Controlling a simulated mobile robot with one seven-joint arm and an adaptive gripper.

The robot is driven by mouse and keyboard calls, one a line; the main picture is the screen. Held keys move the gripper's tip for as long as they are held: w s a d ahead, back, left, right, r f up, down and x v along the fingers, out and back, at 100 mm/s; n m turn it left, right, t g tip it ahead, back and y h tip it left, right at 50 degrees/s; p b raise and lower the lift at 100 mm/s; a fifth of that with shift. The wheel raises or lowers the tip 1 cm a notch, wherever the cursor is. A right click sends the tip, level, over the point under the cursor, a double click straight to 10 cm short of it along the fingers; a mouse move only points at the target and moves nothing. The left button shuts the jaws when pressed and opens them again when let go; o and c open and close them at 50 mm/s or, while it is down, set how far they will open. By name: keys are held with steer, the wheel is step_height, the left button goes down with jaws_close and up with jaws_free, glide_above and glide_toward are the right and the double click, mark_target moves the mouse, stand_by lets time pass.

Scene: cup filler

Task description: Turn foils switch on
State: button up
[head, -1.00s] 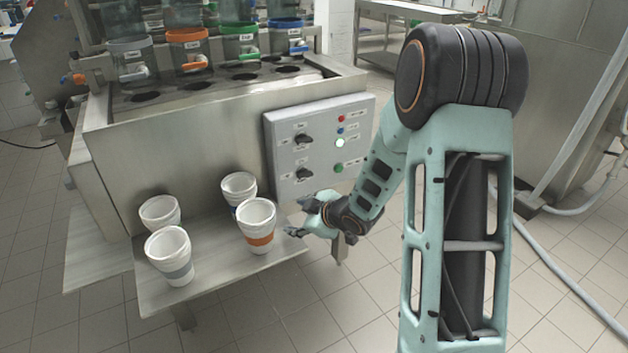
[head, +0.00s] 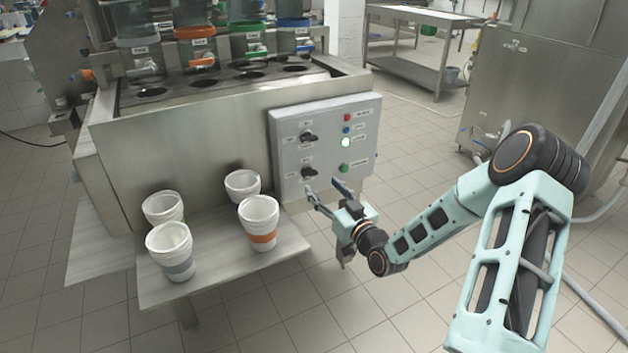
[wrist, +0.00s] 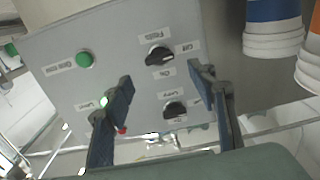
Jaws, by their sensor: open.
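The grey control panel (head: 325,117) on the front of the machine carries two black rotary knobs. The lower knob (head: 309,172) is the foils switch; in the wrist view, upside down, the foils switch (wrist: 160,55) has a label that seems to read "Foils", with "Off" and "On" beside it. The other knob (head: 308,136) sits above it in the head view. My gripper (head: 322,184) is open and empty, in front of the lower part of the panel. In the wrist view my gripper (wrist: 160,78) has its fingers on either side of the knobs' column; contact cannot be told.
A green button (head: 343,167), a lit lamp (head: 346,142) and small red and blue lights are on the panel's right. Several paper cups stand on the metal shelf (head: 215,278) left of my gripper.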

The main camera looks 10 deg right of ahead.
mark_target(312, 175)
steer(key=b+x, duration=0.1)
steer(key=x, duration=0.5)
steer(key=shift+w+a, duration=0.1)
steer(key=shift+w, duration=0.2)
steer(key=c, duration=1.2)
steer(key=shift+o, duration=0.2)
